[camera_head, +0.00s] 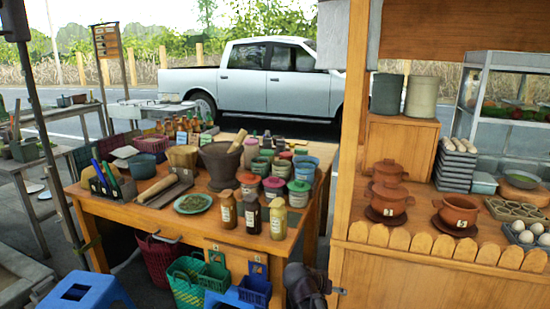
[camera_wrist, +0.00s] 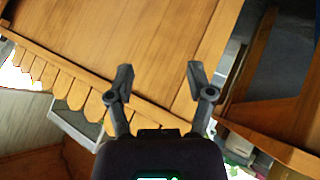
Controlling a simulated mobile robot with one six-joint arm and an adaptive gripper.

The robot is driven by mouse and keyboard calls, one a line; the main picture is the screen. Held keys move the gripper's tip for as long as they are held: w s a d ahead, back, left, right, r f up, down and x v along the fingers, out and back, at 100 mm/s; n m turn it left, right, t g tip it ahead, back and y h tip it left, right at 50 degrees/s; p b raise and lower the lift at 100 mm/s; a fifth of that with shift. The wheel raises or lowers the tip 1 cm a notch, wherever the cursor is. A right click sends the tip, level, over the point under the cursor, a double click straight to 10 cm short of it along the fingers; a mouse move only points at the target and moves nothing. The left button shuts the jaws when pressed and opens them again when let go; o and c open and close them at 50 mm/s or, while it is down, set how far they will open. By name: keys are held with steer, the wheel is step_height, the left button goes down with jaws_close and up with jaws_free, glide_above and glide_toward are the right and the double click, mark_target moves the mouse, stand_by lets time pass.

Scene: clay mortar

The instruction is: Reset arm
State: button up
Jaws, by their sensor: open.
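My gripper (camera_wrist: 160,78) shows in the wrist view with its two dark fingers spread apart and nothing between them. Behind the fingers is the wooden front of a stall. In the head view a dark part of my arm shows at the bottom, in front of the stall's lower panel and right of the wooden table (camera_head: 160,215). The dark clay mortar (camera_head: 219,168) stands on that table with a pestle (camera_head: 238,140) leaning in it. The mortar is apart from my arm.
The wooden stall (camera_head: 420,278) with a scalloped edge is at the right, bearing clay pots (camera_head: 388,200), eggs (camera_head: 526,230) and a glass case (camera_head: 505,90). Jars and bottles (camera_head: 278,218) crowd the table. Baskets (camera_head: 187,285) and a blue stool (camera_head: 75,290) stand below.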

steer(key=s+f+n+g+y+b, duration=0.45)
steer(key=s+f+y, duration=0.35)
steer(key=s+f, duration=0.2)
step_height(320, 180, up, 26)
steer(key=p, duration=2.7)
steer(key=shift+w+a, duration=0.15)
steer(key=shift+a, duration=0.1)
steer(key=shift+r, duration=0.1)
